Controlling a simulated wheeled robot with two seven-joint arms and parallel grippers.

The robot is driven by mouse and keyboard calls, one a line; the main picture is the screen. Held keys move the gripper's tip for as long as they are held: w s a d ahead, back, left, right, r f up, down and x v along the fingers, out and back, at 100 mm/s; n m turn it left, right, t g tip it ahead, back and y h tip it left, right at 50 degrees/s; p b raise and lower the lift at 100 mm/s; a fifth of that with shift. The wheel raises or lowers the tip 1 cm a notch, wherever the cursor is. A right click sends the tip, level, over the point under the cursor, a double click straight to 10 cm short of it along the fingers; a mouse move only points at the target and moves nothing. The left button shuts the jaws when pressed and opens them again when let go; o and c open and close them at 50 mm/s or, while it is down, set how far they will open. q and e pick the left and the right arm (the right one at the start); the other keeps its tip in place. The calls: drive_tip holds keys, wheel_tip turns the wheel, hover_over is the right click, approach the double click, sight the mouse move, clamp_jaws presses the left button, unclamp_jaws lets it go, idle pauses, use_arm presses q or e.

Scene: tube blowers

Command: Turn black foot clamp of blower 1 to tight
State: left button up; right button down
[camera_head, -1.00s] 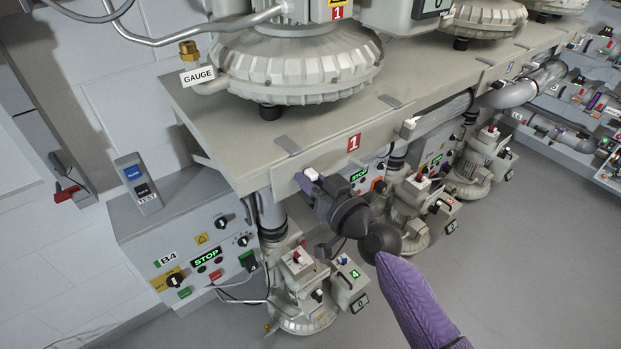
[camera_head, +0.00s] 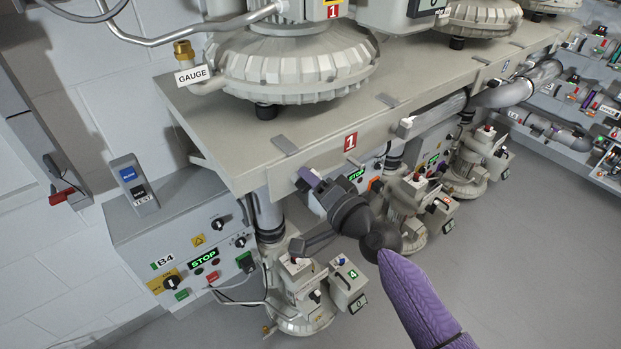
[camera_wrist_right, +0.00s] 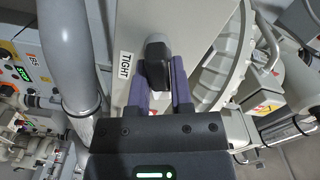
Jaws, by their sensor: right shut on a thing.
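Blower 1 (camera_head: 290,75) is a ribbed grey casing on the bench top. A red "1" plate (camera_head: 350,142) is on the bench's front edge. My right gripper (camera_head: 308,179) is at this edge, left of the plate, and hides most of the clamp in the head view. In the right wrist view, the black foot clamp (camera_wrist_right: 157,62) stands between the purple fingers of my right gripper (camera_wrist_right: 160,82), which is shut on it. A "TIGHT" label (camera_wrist_right: 125,68) is just left of the clamp. My left gripper is not in view.
Below the bench (camera_head: 215,120) stand a control box (camera_head: 165,235) with a green "STOP" display and small pump units (camera_head: 305,295). A grey pipe (camera_wrist_right: 70,50) runs close to the left of the gripper in the wrist view. The floor at right is clear.

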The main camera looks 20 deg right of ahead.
drive_tip(key=m, duration=0.4)
drive_tip(key=shift+f+m, duration=0.3)
drive_tip(key=shift+m, duration=0.1)
idle(0.5)
drive_tip(key=c, duration=0.6)
unclamp_jaws()
drive_tip(key=shift+d, duration=0.1)
drive_tip(key=shift+o, duration=0.2)
drive_tip(key=b+v, duration=0.1)
drive_tip(key=v, duration=0.9)
